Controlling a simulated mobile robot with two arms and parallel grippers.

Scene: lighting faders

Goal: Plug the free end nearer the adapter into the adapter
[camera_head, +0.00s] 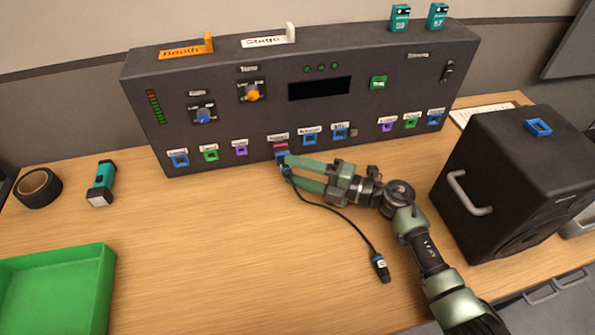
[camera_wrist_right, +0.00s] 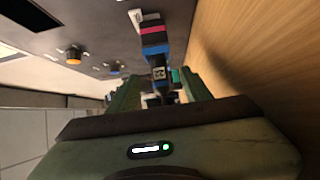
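The adapter (camera_head: 281,150), with pink and blue bands, sits at a socket in the lower row of the dark console. It also shows in the right wrist view (camera_wrist_right: 155,35). My left gripper is not in view.
The console (camera_head: 230,120) has several coloured sockets, knobs and a display. A black speaker (camera_head: 500,170) with a handle stands at right. A green tray (camera_head: 60,290), tape roll (camera_head: 38,187) and teal flashlight (camera_head: 102,183) are at left.

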